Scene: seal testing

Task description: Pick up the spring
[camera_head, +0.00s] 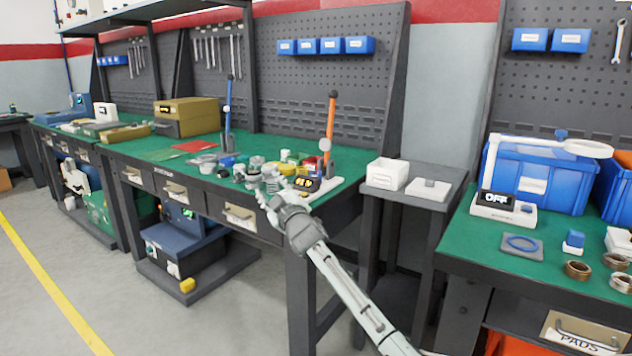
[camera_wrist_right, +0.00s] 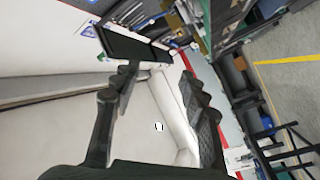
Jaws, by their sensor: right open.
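I cannot pick out the spring for certain. Small grey metal parts (camera_head: 257,162) stand close together on the middle green bench (camera_head: 165,155), and a spring among them is too small to make out. My right gripper (camera_head: 268,190) is at the front edge of that bench, just in front of these parts, and partly overlaps them in the head view. In the right wrist view my right gripper (camera_wrist_right: 160,88) has its dark fingers spread apart, with nothing clearly held between them. My left gripper is not in view.
An orange upright stand (camera_head: 331,120) and a blue one (camera_head: 227,110) rise behind the parts. A white box (camera_head: 387,174) is on the grey side table.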

